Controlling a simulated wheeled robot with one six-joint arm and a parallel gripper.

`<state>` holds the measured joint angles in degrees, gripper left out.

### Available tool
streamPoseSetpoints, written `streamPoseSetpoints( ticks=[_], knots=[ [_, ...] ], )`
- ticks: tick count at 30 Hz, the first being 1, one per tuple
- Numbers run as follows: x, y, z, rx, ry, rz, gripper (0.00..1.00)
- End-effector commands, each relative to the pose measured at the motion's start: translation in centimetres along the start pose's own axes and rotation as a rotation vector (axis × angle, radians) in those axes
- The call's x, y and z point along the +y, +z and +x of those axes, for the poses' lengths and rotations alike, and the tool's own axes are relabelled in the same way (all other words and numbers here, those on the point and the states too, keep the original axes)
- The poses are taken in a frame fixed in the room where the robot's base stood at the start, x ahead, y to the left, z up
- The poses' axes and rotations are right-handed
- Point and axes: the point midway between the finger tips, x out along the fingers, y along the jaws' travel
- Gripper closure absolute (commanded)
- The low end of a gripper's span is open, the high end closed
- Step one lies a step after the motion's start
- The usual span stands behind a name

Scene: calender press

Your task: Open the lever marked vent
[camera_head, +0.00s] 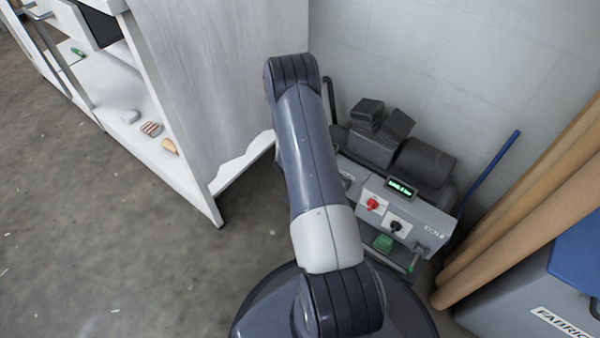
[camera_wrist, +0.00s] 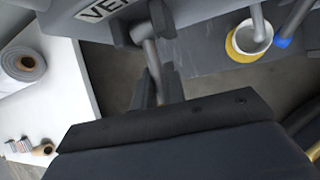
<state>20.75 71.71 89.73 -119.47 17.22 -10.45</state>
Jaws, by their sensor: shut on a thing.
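In the wrist view, a grey lever (camera_wrist: 147,35) hangs from the machine beside a white label (camera_wrist: 100,10) of which only "VE" shows. My gripper (camera_wrist: 157,82) is shut on this lever, with its dark fingers on either side of the rod. In the head view, the grey machine (camera_head: 432,218) stands against the wall. My arm covers its left part, so the lever and my gripper are hidden there.
The machine panel has a red knob (camera_head: 373,204), a black knob (camera_head: 396,226), a green button (camera_head: 383,242) and a lit display (camera_head: 401,187). A white shelf unit (camera_head: 200,90) stands left. Brown rolls (camera_head: 530,230) and a blue-lidded bin (camera_head: 515,300) stand right. Floor at left is clear.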

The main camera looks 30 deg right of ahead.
Motion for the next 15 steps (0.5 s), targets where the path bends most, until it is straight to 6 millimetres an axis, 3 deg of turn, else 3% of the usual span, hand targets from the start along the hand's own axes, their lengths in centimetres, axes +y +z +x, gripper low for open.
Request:
streamPoseSetpoints(
  ticks=[10, 11, 15],
  knots=[
    [0.01, -0.09, -0.04, 0.006, 0.000, 0.001, 1.00],
    [0.01, -0.09, -0.04, 0.006, 0.000, 0.001, 0.88],
    [0.02, -0.06, -0.03, 0.005, 0.000, 0.001, 0.76]
  ],
)
